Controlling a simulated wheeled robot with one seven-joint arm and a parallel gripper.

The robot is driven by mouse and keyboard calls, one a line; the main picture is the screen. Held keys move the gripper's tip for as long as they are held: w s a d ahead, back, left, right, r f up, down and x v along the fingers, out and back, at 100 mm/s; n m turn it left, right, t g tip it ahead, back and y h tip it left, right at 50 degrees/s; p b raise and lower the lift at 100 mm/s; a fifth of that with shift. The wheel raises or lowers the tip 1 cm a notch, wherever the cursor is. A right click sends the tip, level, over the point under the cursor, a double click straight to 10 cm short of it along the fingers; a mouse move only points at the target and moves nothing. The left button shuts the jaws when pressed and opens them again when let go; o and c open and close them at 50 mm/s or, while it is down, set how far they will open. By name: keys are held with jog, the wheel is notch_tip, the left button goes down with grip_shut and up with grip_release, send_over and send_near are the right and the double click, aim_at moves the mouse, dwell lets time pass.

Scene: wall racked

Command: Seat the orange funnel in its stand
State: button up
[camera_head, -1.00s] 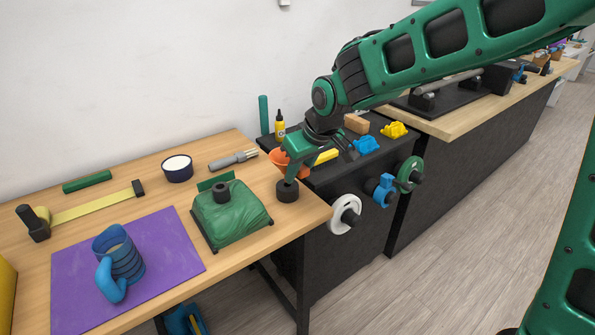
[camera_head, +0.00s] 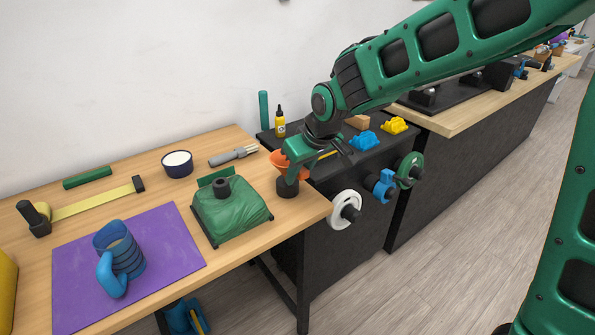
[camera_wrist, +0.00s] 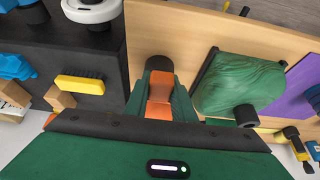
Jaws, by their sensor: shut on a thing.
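The orange funnel (camera_head: 278,158) is at my gripper (camera_head: 291,178), near the right corner of the wooden table. In the wrist view the funnel's orange surface (camera_wrist: 158,108) shows between the two green fingers of my gripper (camera_wrist: 159,78), which are shut on it. The stand appears to be the short black cylinder (camera_head: 287,189) directly below the fingertips. It also shows just beyond the fingertips in the wrist view (camera_wrist: 159,63). The funnel's lower end is hidden by the fingers, so I cannot tell whether it is inside the stand or just above it.
A green draped block with a black knob (camera_head: 232,212) stands just left of the stand. A grey brush-like tool (camera_head: 233,156) and a dark bowl (camera_head: 177,163) lie behind. A blue mug (camera_head: 120,260) is on a purple mat (camera_head: 180,250). A black rack with a white wheel (camera_head: 342,210) adjoins the right.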

jog(key=shift+f, duration=1.35)
jog(key=o, duration=1.1)
jog(key=shift+o, duration=0.2)
jog(key=v, duration=1)
jog(key=shift+d+r, duration=0.15)
jog(key=shift+r, duration=0.2)
